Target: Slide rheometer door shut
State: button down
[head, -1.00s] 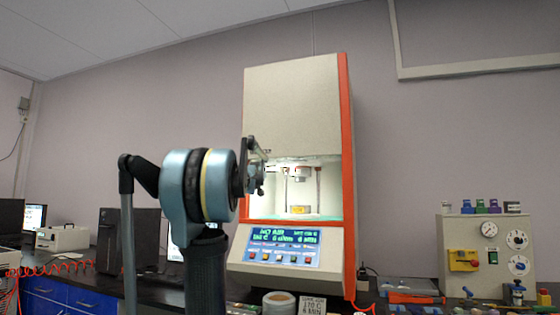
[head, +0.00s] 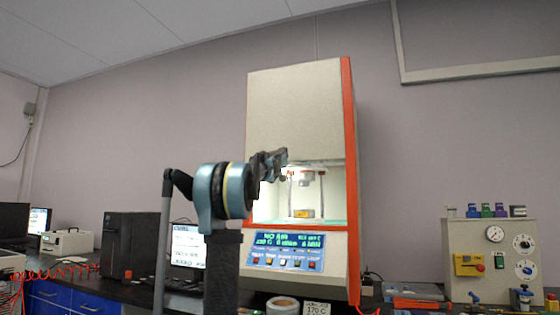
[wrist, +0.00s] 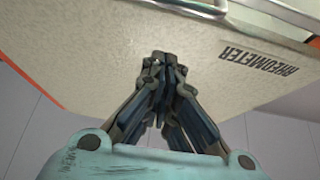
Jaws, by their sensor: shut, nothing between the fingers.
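The rheometer (head: 300,105) is a tall beige cabinet with orange edges. Below its upper panel, the lit chamber (head: 308,205) shows in the head view, with a small yellow label inside; my arm hides part of its left side. I cannot clearly make out the door's own edges. My gripper (head: 282,157) is shut and empty, near the chamber's upper edge in the head view. In the wrist view, my gripper (wrist: 165,62) is in front of the beige panel (wrist: 90,50) with upside-down RHEOMETER lettering. A pale bar (wrist: 200,5) lies beyond the fingertips; contact is not visible.
A control panel (head: 285,251) with a blue display is below the chamber. A beige box with gauges (head: 490,262) stands to the right. A monitor (head: 187,246) and dark box (head: 135,247) stand on the bench to the left. Small items crowd the front.

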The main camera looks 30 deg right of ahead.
jog(key=shift+x, duration=0.9)
jog(key=shift+w+d+f, duration=0.1)
jog(key=shift+f, duration=0.9)
jog(key=shift+w+d+f, duration=0.1)
jog(key=shift+w+f, duration=0.05)
jog(key=shift+f, duration=0.85)
jog(key=shift+d, duration=0.1)
